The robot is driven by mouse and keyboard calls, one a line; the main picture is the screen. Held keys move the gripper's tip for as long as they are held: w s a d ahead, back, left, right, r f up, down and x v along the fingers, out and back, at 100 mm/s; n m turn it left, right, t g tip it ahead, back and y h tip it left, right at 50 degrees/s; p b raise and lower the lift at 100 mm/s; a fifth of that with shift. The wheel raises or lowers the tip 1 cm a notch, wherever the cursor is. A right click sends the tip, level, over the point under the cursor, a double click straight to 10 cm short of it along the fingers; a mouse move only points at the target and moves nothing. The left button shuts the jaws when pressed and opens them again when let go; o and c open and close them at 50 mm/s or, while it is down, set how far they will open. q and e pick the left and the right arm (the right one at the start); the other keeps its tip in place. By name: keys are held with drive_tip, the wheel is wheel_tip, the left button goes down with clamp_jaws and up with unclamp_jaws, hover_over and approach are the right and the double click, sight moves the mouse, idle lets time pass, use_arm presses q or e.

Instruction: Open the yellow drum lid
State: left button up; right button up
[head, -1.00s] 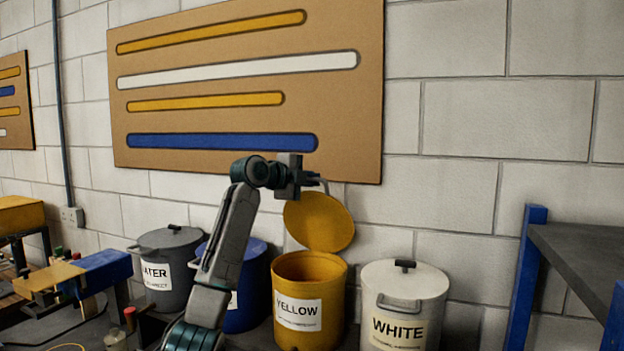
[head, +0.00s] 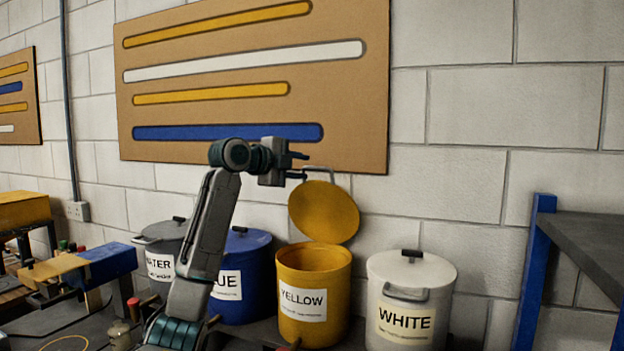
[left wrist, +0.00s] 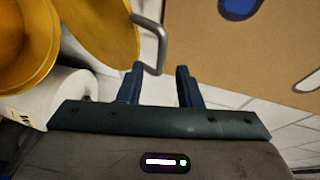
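The yellow drum (head: 313,262) stands in the row of drums, with its opening showing. Its round yellow lid (head: 323,212) is raised, standing nearly upright behind the opening near the wall. The lid also shows at the upper left of the left wrist view (left wrist: 100,28). A grey bar handle (left wrist: 161,38) sticks out from the lid. My left gripper (head: 299,165) is beside the handle, above the drum. In the left wrist view its two fingers (left wrist: 160,86) are apart with nothing clamped between them. The handle's end is near one fingertip; contact cannot be told. My right gripper is out of view.
A striped board (head: 250,110) hangs on the wall behind. A dark shelf with a blue post (head: 533,245) is at far right.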

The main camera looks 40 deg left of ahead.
use_arm(q)
drive_tip(key=b+v, duration=0.1)
drive_tip(key=v, duration=0.3)
drive_tip(key=shift+s, duration=0.2)
drive_tip(key=shift+r, duration=0.1)
